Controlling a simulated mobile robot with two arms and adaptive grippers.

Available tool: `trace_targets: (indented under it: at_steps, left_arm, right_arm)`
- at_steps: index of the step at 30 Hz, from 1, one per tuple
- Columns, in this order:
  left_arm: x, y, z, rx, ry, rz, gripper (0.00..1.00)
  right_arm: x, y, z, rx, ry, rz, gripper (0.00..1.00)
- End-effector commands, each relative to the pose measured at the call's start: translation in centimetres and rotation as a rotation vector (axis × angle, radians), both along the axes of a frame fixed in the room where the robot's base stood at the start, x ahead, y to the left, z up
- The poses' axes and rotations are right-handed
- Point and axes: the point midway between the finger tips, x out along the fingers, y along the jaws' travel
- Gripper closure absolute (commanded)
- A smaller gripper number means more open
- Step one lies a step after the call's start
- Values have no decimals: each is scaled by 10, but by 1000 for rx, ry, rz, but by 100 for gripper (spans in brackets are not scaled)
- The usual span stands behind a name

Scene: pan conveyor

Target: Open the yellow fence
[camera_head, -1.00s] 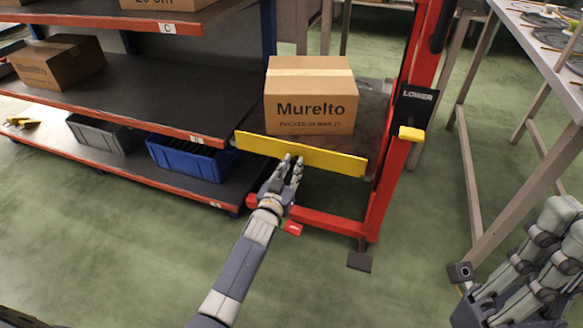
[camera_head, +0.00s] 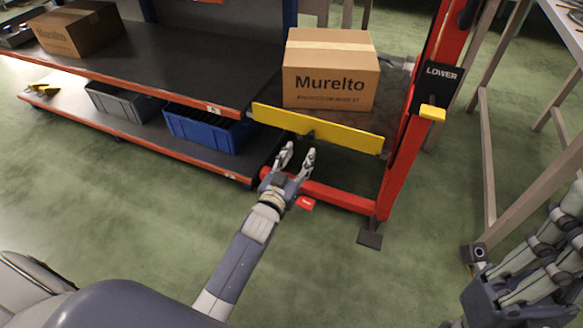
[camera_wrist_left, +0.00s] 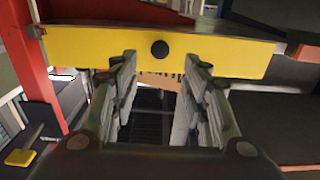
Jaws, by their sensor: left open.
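The yellow fence (camera_head: 318,129) is a flat bar across the front of the red lift's platform. A dark round knob (camera_wrist_left: 159,49) sits at its middle in the left wrist view. My left gripper (camera_head: 296,153) is open and empty, just below and in front of the fence. In the left wrist view its fingers (camera_wrist_left: 160,75) stand on either side of the knob, and whether they touch the fence cannot be told. My right gripper (camera_head: 545,262) is at the lower right, away from the fence; its jaws are unclear.
A cardboard box (camera_head: 330,72) marked Murelto stands on the platform behind the fence. A red post with a yellow lever (camera_head: 432,112) marked LOWER rises at right. A shelf rack (camera_head: 190,70) with blue (camera_head: 205,130) and grey bins stands at left. A workbench frame stands far right.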

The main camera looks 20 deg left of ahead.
Motion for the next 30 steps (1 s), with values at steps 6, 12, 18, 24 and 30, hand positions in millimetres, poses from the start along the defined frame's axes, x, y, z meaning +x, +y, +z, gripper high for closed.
trace_targets:
  at_steps: [6,12,18,24,30]
  left_arm:
    - [-35,1,0,0,-1,0,58]
    - [-47,2,1,0,-2,0,58]
    - [-48,2,1,0,-2,0,58]
    - [-48,2,1,0,-2,0,58]
    - [-49,-1,8,0,-23,-8,58]
  right_arm:
    - [0,0,0,0,1,0,100]
    - [0,0,0,0,1,0,100]
    - [0,0,0,0,1,0,100]
    - [0,0,0,0,1,0,100]
    - [0,0,0,0,0,0,100]
